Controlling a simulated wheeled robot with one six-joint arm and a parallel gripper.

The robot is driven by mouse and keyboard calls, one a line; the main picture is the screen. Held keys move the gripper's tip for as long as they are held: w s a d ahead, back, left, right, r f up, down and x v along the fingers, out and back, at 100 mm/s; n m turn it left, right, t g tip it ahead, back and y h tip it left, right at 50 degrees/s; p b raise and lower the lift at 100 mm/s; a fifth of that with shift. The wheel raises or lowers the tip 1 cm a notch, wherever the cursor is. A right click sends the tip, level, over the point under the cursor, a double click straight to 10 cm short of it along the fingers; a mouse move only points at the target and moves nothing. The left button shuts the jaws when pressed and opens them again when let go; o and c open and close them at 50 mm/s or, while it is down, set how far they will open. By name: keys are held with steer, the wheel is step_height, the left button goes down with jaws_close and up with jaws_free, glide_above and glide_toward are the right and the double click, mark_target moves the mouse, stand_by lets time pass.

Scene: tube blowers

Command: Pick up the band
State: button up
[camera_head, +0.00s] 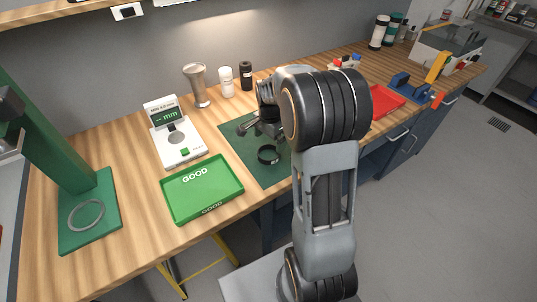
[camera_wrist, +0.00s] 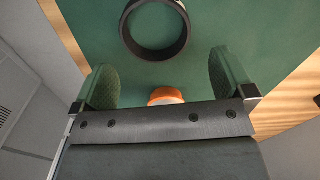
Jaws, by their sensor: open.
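A black ring-shaped band (camera_head: 268,154) lies flat on the dark green mat (camera_head: 244,158) on the wooden bench. In the wrist view the band (camera_wrist: 154,52) lies at the top of the picture, beyond my fingertips. My gripper (camera_wrist: 160,84) is open, with its two green-padded fingers apart and the band ahead of the gap between them. Nothing is held. In the head view my arm hides much of the gripper and the right part of the mat.
A green GOOD tray (camera_head: 201,190) sits left of the mat, with a white measuring device (camera_head: 176,134) behind it. A red tray (camera_head: 383,101) is partly behind my arm. A metal tumbler (camera_head: 197,85) and small bottles stand behind the mat. An orange item (camera_wrist: 166,96) shows between my fingers.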

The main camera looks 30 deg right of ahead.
mark_target(270, 155)
steer(key=shift+s+f+p, duration=0.2)
steer(key=shift+f+p, duration=0.15)
steer(key=shift+f, duration=2.3)
steer(key=c, duration=0.7)
steer(key=shift+r, duration=0.1)
